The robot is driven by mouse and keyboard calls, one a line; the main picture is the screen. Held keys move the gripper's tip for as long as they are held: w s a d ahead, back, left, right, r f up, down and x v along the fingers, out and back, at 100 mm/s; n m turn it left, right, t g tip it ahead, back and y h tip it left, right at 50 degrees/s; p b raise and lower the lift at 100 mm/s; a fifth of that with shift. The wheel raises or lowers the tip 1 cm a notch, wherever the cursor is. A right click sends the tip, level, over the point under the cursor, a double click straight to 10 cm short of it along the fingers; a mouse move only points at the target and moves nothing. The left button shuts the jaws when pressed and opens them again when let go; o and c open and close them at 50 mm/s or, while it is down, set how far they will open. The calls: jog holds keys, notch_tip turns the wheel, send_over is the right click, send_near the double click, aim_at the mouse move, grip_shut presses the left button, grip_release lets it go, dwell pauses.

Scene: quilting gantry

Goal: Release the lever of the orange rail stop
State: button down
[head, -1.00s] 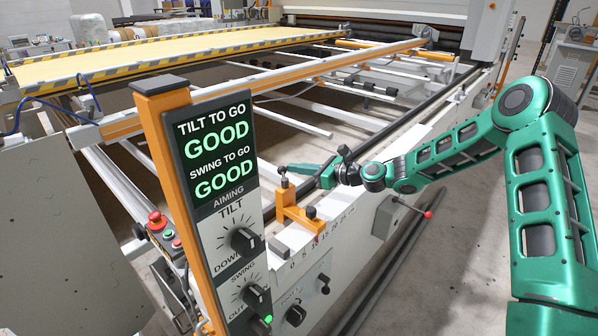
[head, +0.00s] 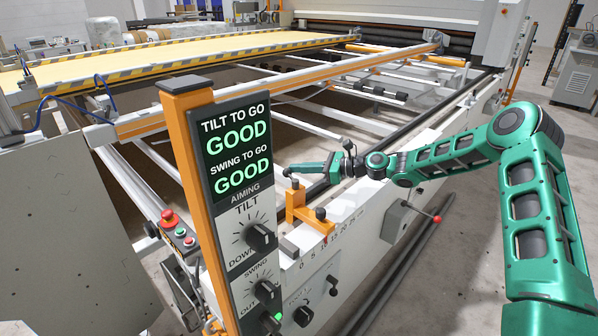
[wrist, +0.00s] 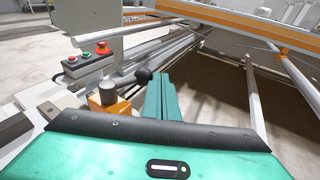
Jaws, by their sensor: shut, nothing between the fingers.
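The orange rail stop (head: 297,208) sits on the white rail beside a printed scale in the head view. A dark knob (head: 320,213) is on its near end. A dark ball knob (head: 287,172) shows at its far end, close to my fingertips; this looks like the lever's end. My gripper (head: 293,168) is shut and empty, pointing left above the stop. In the wrist view my closed green fingers (wrist: 163,95) stand just right of the black ball (wrist: 143,75). Part of the orange stop (wrist: 110,104) shows left of them. I cannot tell whether fingers and ball touch.
A post with a display and dials (head: 236,170) stands left of the stop; its screen reads GOOD for tilt and swing. A red emergency button (head: 168,217) is further left. A red-tipped handle (head: 436,218) sticks out right of the stop. Space above the rail is open.

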jog(key=shift+a, duration=0.75)
dwell(1.1)
jog(key=w+d+r, duration=0.1)
jog(key=w+d, duration=0.1)
jog(key=d, duration=0.4)
jog(key=w+d+r, duration=0.1)
jog(key=w+d, duration=0.2)
jog(key=d, duration=0.4)
jog(key=shift+r, duration=0.3)
